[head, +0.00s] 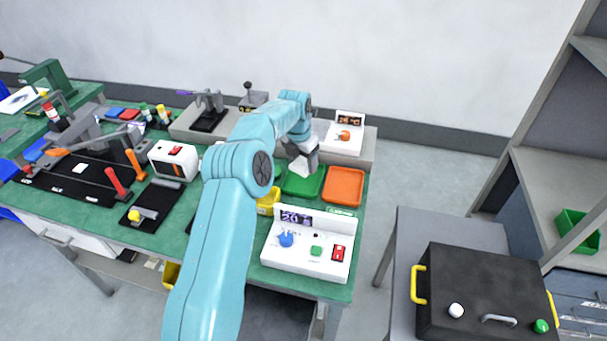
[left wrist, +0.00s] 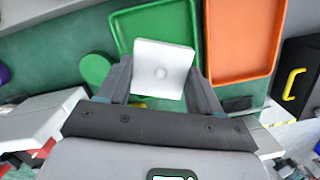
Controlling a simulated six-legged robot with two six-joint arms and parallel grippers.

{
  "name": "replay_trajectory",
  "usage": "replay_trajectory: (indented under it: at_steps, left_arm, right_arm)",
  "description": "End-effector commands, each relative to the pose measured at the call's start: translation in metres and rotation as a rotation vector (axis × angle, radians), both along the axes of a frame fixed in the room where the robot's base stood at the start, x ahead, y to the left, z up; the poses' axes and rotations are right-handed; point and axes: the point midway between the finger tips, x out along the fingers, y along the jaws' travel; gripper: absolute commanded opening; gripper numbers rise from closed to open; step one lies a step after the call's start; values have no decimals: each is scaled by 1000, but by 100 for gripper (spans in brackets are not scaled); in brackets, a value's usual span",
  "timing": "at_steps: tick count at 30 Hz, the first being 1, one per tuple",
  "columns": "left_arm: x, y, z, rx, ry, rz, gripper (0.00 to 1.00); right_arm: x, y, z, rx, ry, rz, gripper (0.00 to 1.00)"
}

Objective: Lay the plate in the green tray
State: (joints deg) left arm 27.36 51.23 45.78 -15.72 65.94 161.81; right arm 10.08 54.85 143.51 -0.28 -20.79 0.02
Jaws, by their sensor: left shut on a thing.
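The plate (left wrist: 161,68) is a small white square with a round mark in its middle. In the left wrist view it sits between the fingers of my left gripper (left wrist: 163,85), which is shut on it. The green tray (left wrist: 124,34) lies beyond and below the plate in that view, partly hidden by it. In the head view the green tray (head: 303,184) is on the green bench, and my left gripper (head: 303,166) holds the plate over its far edge. I cannot tell whether the plate touches the tray. My right gripper is not in view.
An orange tray (head: 345,187) lies right beside the green tray. A white control panel (head: 305,262) stands at the bench's near right, and a yellow bin (head: 268,203) at the near left of the trays. A white device (head: 345,136) stands behind them.

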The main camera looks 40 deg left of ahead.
Motion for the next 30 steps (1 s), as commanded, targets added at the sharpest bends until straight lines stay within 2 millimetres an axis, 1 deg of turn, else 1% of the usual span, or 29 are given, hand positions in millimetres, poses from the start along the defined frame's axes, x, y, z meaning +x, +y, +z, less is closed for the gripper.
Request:
replay_trajectory:
  at_steps: [2,7,10,12,19,22,23,24,30]
  left_arm:
    - [1,0,-6,0,2,0,25]
    - [2,-1,-33,-2,4,-1,25]
    - [3,-1,-45,-1,2,-1,25]
    - [3,-1,-49,-1,2,-1,25]
    - [3,-1,-49,-1,1,-1,25]
    - [3,-1,-53,-1,2,-1,25]
    - [3,-1,-53,-1,2,-1,68]
    - [3,-1,-52,-1,2,-1,76]
    - [3,-1,-51,-1,2,-1,76]
  right_arm:
    - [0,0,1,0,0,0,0]
    - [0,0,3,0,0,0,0]
    - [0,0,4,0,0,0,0]
    - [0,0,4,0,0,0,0]
    - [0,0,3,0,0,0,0]
    - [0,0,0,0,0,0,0]
    - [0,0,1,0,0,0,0]
    - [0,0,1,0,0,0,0]
    - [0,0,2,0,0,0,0]
